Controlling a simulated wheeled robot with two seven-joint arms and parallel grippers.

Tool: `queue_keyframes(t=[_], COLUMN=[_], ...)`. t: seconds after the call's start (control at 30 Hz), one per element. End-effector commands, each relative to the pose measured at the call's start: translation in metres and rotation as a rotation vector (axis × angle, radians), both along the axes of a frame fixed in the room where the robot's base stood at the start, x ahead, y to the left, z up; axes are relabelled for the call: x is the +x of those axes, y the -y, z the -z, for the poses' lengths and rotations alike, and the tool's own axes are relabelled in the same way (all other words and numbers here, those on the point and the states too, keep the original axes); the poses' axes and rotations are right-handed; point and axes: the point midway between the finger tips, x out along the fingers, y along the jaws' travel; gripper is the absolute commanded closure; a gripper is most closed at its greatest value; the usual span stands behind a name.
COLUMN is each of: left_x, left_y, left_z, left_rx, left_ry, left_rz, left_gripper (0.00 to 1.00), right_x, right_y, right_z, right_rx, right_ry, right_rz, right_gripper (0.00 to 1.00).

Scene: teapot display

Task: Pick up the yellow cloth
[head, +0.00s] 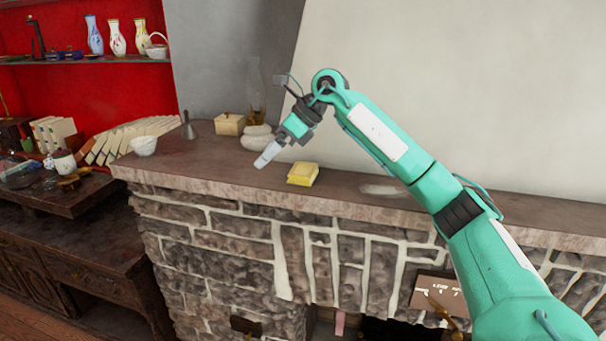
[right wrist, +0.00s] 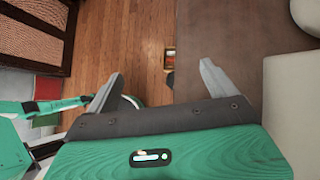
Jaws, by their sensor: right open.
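The yellow cloth (head: 303,174) lies folded on the stone mantel (head: 225,165), near its front edge, in the head view. My right gripper (head: 266,155) is above the mantel, to the left of the cloth and apart from it. In the right wrist view my right gripper (right wrist: 160,85) has its two fingers spread wide, with nothing between them. The cloth does not show in the right wrist view. My left gripper is not in either view.
Books (head: 128,138) lean at the left. The mantel right of the cloth is mostly clear.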

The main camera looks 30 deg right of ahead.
Motion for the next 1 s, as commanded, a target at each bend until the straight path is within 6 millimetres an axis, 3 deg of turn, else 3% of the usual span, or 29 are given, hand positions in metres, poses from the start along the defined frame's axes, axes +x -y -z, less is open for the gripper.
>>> queue_keyframes(t=[0.03, 0.1, 0.2, 0.3, 0.47, 0.8, 1.0], left_x=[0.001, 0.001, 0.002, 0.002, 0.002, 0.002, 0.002], left_y=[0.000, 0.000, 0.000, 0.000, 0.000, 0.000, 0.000], left_z=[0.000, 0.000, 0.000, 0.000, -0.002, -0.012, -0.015], left_rx=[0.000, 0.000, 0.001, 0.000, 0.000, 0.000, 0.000], left_ry=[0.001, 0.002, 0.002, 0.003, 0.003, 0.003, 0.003], left_rz=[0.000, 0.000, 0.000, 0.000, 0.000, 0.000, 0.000], left_gripper=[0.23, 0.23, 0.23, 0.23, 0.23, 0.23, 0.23], right_x=[-0.004, -0.012, -0.025, -0.035, -0.038, -0.019, -0.014], right_y=[0.031, 0.067, 0.105, 0.128, 0.137, 0.120, 0.116], right_z=[-0.015, -0.028, -0.043, -0.052, -0.047, 0.010, 0.024], right_rx=[-0.082, -0.177, -0.271, -0.323, -0.351, -0.348, -0.348], right_ry=[-0.014, -0.051, -0.099, -0.134, -0.159, -0.160, -0.155], right_rz=[0.034, 0.072, 0.119, 0.149, 0.163, 0.161, 0.161], right_gripper=[0.12, 0.12, 0.12, 0.12, 0.12, 0.12, 0.12])
